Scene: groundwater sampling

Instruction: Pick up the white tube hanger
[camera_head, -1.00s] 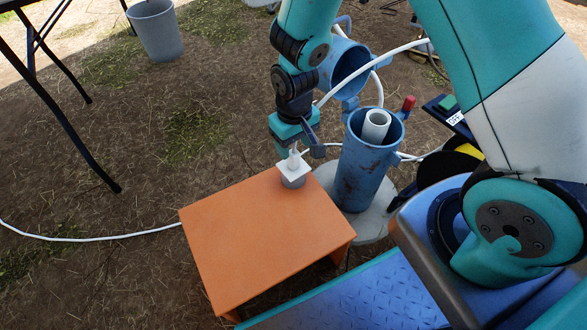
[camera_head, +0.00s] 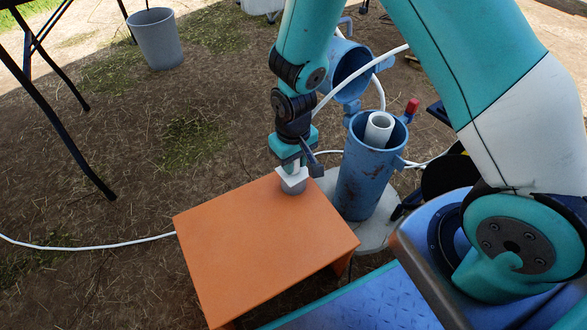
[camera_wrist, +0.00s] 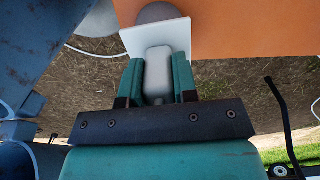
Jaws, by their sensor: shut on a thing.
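The white tube hanger (camera_head: 292,181) has a square white plate and a grey round lower part. It is at the back right corner of the orange table (camera_head: 262,245). My gripper (camera_head: 290,165) is above it, pointing down, with its fingers around the hanger's upper knob. In the wrist view the teal fingers of my gripper (camera_wrist: 157,80) are on both sides of the pale knob of the hanger (camera_wrist: 157,62), shut on it. The hanger's white plate (camera_wrist: 135,40) lies past the fingertips, against the orange top. I cannot tell whether the hanger's underside touches the table.
A blue pipe (camera_head: 362,185) with a white tube (camera_head: 379,128) inside stands upright just right of the table. A white hose (camera_head: 90,247) runs along the ground at left. A grey bucket (camera_head: 157,40) stands at the back left.

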